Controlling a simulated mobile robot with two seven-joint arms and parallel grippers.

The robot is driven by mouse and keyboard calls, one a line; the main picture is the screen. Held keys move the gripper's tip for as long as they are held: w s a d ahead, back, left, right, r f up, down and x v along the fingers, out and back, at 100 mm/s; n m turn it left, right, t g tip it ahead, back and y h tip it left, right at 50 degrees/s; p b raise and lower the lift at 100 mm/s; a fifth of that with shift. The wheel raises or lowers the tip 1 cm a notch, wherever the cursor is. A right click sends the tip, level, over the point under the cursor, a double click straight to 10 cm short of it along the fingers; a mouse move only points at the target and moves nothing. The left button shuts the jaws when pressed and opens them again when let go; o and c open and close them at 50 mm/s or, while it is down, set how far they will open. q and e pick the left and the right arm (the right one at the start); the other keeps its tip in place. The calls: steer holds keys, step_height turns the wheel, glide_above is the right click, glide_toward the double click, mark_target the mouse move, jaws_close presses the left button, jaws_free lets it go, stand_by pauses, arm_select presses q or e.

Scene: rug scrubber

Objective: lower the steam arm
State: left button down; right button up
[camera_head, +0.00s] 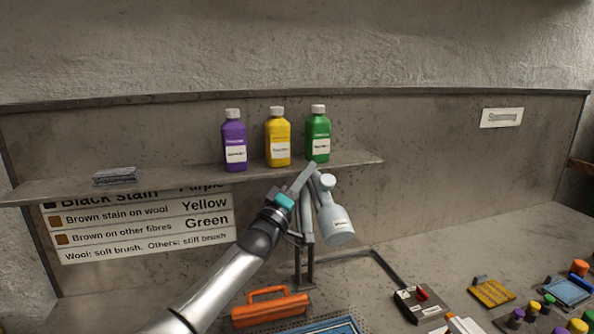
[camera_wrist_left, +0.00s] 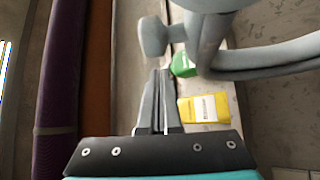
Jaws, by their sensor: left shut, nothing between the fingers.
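The steam arm (camera_head: 308,225) stands upright on a dark post behind the bench, with its pale grey-blue steam head (camera_head: 337,222) hanging at the right, tilted. My left gripper (camera_head: 307,178) is shut and empty. It points up and right, beside the top of the steam arm; I cannot tell whether they touch. In the left wrist view the shut fingers (camera_wrist_left: 160,78) lie just below a rounded grey part of the steam arm (camera_wrist_left: 152,36), and a curved grey part (camera_wrist_left: 265,65) spans the upper right. My right gripper is not in view.
A shelf (camera_head: 350,162) above carries purple (camera_head: 234,143), yellow (camera_head: 278,138) and green (camera_head: 318,136) bottles. A small box with a red switch (camera_head: 421,295) and several coloured-cap items (camera_head: 533,310) are at right.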

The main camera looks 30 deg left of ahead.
mark_target(326, 235)
arm_select(q)
steer(key=shift+s+d+f, duration=0.1)
steer(key=shift+d+f, duration=0.15)
steer(key=shift+d, duration=0.2)
steer(key=shift+s+d+f, duration=0.1)
steer(key=shift+d+f, duration=0.1)
steer(key=shift+d, duration=0.2)
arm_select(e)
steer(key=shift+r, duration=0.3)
